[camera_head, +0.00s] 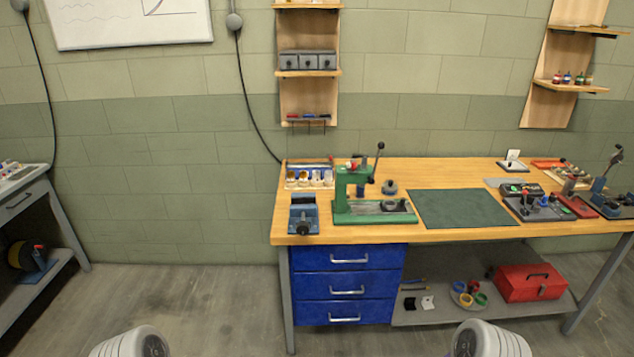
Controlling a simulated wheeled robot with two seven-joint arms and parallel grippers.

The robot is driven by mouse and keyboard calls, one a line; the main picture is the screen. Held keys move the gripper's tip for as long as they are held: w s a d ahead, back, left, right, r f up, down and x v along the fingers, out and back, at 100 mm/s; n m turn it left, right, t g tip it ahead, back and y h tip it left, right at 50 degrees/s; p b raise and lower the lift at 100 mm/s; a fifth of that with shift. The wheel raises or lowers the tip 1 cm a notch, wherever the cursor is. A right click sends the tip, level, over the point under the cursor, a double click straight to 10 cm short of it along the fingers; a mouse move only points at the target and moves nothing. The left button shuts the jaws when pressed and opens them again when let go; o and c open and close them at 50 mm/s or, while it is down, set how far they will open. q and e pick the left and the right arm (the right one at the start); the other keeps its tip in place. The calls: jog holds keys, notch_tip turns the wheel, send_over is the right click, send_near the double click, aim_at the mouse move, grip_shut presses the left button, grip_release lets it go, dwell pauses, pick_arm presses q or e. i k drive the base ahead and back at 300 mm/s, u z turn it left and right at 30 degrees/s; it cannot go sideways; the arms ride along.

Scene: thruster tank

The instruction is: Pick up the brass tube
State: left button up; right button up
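I cannot make out a brass tube for certain at this distance. A wooden-topped workbench (450,234) stands against the wall at centre right. On it, a green press (375,217) with a dark lever stands left of a dark green mat (463,209). A blue vise (304,215) sits at the bench's left front corner. A rack of small bins (309,180) is behind the vise. Rounded white parts of my two arms show at the bottom edge, well short of the bench. Neither gripper is in view.
Small tools and devices crowd the bench's right end, including a black tray (535,207). Blue drawers (347,285) and a lower shelf with a red toolbox (530,282) are below. Another table (22,205) stands far left. The floor between is clear.

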aim_at(291, 176)
jog(key=u, duration=0.05)
jog(key=k, duration=0.5)
jog(key=z, duration=1)
jog(key=i, duration=1)
jog(key=u, duration=0.4)
jog(key=i, duration=1.05)
jog(key=u, duration=1.05)
